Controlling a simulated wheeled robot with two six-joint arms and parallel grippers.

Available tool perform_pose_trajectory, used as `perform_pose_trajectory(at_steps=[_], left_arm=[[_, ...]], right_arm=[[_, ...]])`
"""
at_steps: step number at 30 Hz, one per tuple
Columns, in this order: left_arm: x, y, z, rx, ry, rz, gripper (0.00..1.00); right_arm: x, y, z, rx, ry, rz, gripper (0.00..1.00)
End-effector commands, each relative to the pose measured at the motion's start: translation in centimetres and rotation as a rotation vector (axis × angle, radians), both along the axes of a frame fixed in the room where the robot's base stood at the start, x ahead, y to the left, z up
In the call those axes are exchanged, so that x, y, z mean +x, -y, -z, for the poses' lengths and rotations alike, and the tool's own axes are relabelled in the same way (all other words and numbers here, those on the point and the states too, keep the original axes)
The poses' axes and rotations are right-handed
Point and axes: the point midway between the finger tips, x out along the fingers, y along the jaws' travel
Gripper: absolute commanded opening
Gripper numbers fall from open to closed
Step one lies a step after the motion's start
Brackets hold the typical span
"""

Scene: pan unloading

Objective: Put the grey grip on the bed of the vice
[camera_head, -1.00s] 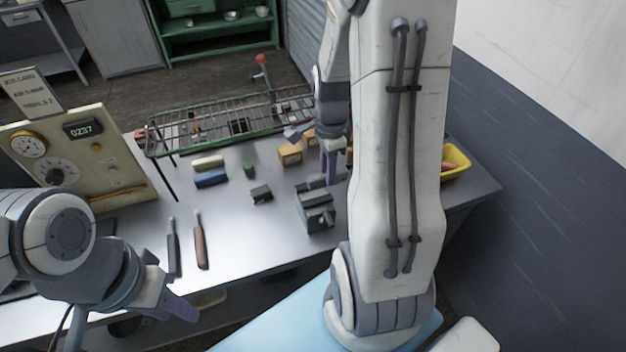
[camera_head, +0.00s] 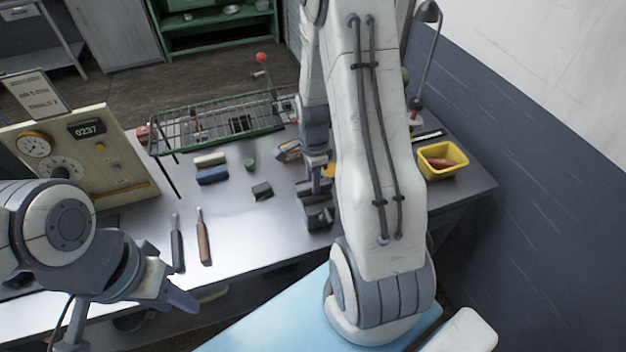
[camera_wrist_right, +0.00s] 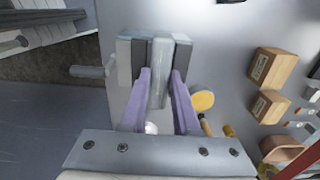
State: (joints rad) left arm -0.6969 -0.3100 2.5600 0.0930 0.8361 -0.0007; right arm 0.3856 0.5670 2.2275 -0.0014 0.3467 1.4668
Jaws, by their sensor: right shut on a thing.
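The vice (camera_head: 318,218) stands on the bench below my right arm, and its upper part is partly covered by the gripper. In the right wrist view its grey jaws (camera_wrist_right: 126,60) and side handle (camera_wrist_right: 88,72) lie beyond my fingertips. My right gripper (camera_head: 316,186) is over the vice. In the right wrist view its purple fingers (camera_wrist_right: 160,80) are shut on the grey grip (camera_wrist_right: 160,62), a long pale grey piece that lines up with the gap between the jaws. Whether it touches the bed cannot be told. My left gripper (camera_head: 178,298) hangs empty near the bench's front edge; its opening is unclear.
A dark grey block (camera_head: 262,191) lies left of the vice. Cream (camera_head: 209,160), blue (camera_head: 212,176) and green (camera_head: 250,165) pieces lie behind it. Two handled tools (camera_head: 202,238) lie front left. A wire rack (camera_head: 215,128) stands behind, a yellow bin (camera_head: 443,162) at right.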

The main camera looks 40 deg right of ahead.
Motion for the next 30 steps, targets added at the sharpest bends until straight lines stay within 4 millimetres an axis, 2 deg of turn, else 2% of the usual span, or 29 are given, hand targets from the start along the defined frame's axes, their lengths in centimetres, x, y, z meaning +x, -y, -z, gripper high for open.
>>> perform_pose_trajectory(at_steps=[1,2,3,4,12,15,17,20,30], left_arm=[[0.0,0.0,0.3,0.0,0.0,0.0,0.4],[0.0,0.0,0.1,0.0,0.0,0.0,0.4],[0.0,0.0,0.1,0.0,0.0,0.0,0.4],[0.0,0.0,0.1,0.0,0.0,0.0,0.4],[0.0,0.0,0.1,0.0,0.0,-0.001,0.4],[0.0,0.0,-0.3,0.0,0.0,0.0,0.4],[0.0,0.0,0.1,0.0,0.0,0.0,0.4],[0.0,0.0,0.5,0.0,0.0,-0.001,0.4],[0.0,0.0,1.9,0.0,0.0,-0.003,0.4]], right_arm=[[0.0,0.0,0.3,0.0,0.0,0.0,0.0],[0.0,0.0,0.2,0.0,0.0,0.0,0.41],[0.0,0.0,0.1,0.0,0.0,0.0,0.56],[0.0,0.0,0.1,0.0,0.0,0.0,0.59],[0.0,0.0,0.1,0.0,0.0,0.0,0.59],[0.0,0.0,-0.4,0.0,0.0,0.0,0.59],[0.1,0.0,-0.7,-0.001,0.003,0.0,0.59],[0.2,0.1,-2.1,-0.003,0.006,0.0,0.59],[0.2,0.1,-9.1,-0.003,0.007,0.0,0.59]])
